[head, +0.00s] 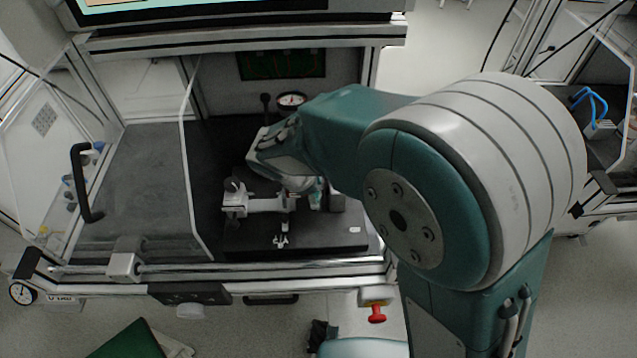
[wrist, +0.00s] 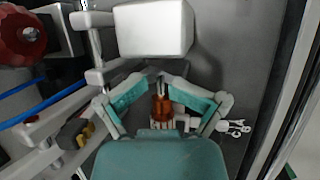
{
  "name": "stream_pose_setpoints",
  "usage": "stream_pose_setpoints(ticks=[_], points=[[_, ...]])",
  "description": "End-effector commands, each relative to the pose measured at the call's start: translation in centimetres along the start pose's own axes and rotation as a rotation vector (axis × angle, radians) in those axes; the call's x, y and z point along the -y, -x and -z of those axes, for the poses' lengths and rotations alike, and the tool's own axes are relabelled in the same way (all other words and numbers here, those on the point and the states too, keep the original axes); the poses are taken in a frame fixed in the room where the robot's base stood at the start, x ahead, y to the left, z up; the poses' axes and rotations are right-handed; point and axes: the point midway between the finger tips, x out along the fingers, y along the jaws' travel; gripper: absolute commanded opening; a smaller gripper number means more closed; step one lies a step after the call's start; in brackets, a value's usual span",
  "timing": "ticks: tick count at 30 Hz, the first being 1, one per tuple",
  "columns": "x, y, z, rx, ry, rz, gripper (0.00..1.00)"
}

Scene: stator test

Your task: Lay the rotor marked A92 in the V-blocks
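A copper-orange rotor (wrist: 162,108) with a thin shaft shows in the wrist view, in the space between the teal fingers of my gripper (wrist: 158,84). A pale ribbed part lies just below it. I cannot read a mark on the rotor, and cannot tell whether the fingers touch it. In the head view my gripper (head: 305,190) reaches down over the black base plate (head: 265,240), beside a light grey fixture (head: 235,203). The rotor cannot be made out there. I cannot pick out V-blocks for certain.
A round dial gauge (head: 291,100) stands behind my gripper. A clear side panel with a black handle (head: 84,183) bounds the left. A front rail (head: 200,270) crosses below, with a red button (head: 377,314) under it.

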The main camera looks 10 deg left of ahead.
Motion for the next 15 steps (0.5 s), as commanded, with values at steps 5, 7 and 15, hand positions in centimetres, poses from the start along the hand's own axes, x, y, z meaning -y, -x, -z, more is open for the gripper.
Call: stream_pose_setpoints(ticks=[5,7,15], points=[[1.04,-0.37,0.18,0.001,0.012,0.015,0.49],[0.97,-0.32,0.04,-0.001,0.011,0.013,0.49],[0.72,0.37,-0.07,-0.002,0.009,0.006,0.49]])
